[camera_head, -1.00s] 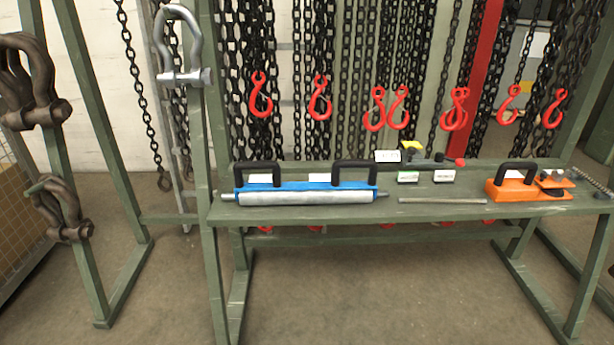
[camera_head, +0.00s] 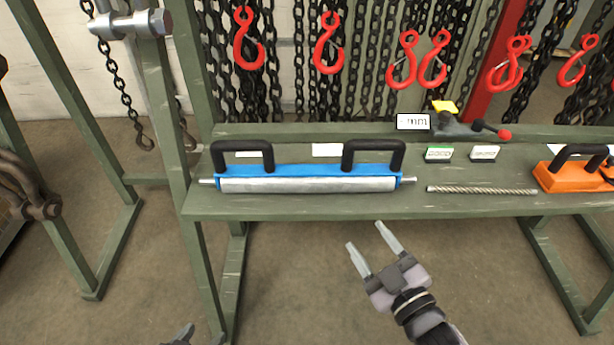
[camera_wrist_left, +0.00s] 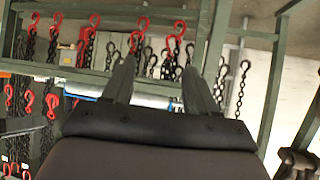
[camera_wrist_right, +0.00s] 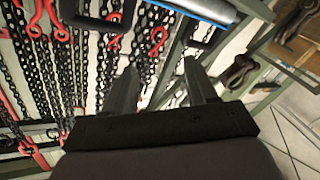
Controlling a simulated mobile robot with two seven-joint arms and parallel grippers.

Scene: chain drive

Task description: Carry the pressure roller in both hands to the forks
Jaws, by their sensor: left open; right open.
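The pressure roller (camera_head: 308,185) is a silver cylinder under a blue bar with two black handles. It lies along the front of the green bench shelf. My right gripper (camera_head: 365,236) is open and empty, in front of and below the roller's right half. My left gripper (camera_head: 180,337) shows only its tips at the bottom edge of the head view; it is below and left of the roller. In the left wrist view the open fingers partly hide the roller (camera_wrist_left: 155,102). In the right wrist view the roller (camera_wrist_right: 208,8) is at the top. I cannot identify the forks.
On the green shelf (camera_head: 300,212), right of the roller, lie a twisted rod (camera_head: 480,190), a dark tool with a yellow part (camera_head: 455,124) and an orange block (camera_head: 572,172). Red hooks (camera_head: 328,45) on chains hang behind. A frame post (camera_head: 188,140) stands at left.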

